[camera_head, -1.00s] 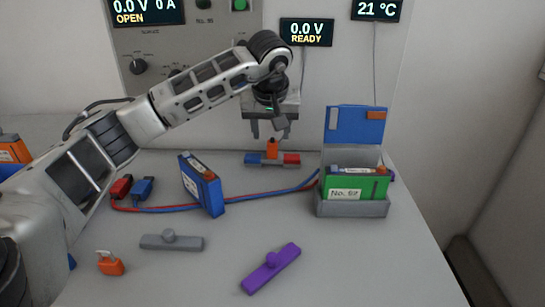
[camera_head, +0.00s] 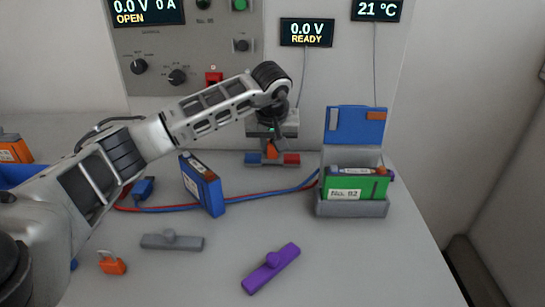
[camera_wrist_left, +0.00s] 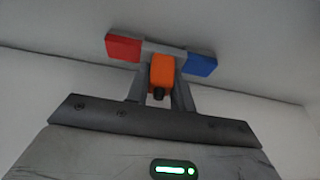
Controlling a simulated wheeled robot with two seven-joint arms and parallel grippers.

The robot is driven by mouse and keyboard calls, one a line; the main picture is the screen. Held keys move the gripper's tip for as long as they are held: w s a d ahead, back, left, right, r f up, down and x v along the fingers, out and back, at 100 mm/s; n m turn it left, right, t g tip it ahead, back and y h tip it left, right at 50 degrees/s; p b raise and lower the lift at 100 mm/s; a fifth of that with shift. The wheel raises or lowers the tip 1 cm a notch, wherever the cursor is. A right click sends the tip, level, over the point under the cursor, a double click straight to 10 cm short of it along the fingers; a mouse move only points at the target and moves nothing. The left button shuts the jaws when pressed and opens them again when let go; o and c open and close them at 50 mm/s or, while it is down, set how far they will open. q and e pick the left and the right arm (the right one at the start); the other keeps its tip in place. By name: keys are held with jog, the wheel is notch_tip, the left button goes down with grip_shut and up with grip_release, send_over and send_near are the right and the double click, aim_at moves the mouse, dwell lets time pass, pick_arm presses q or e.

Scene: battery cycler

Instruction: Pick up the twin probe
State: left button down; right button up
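The twin probe (camera_head: 291,159) stands on the table below the panel, with an orange handle and one blue and one red end. In the left wrist view the twin probe (camera_wrist_left: 162,70) has its handle between the fingers, with the ends spread beyond. My left gripper (camera_head: 272,151) reaches down over it from above. Its fingers (camera_wrist_left: 161,90) lie close against both sides of the handle and look closed on it. The probe still rests at table level. My right gripper is not in view.
A grey box (camera_head: 350,208) with a green pack and raised blue lid stands to the right. The front right table is clear.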

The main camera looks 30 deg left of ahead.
pick_arm(q)
jog(key=shift+r, duration=0.5)
notch_tip(320, 180, up, 3)
jog(key=shift+s+f+b, duration=0.1)
jog(key=shift+b, duration=0.2)
jog(key=s+d+r, duration=0.7)
jog(key=s+r, duration=0.2)
jog(key=s, duration=0.2)
jog(key=shift+s+r, duration=0.15)
jog(key=shift+s, duration=0.25)
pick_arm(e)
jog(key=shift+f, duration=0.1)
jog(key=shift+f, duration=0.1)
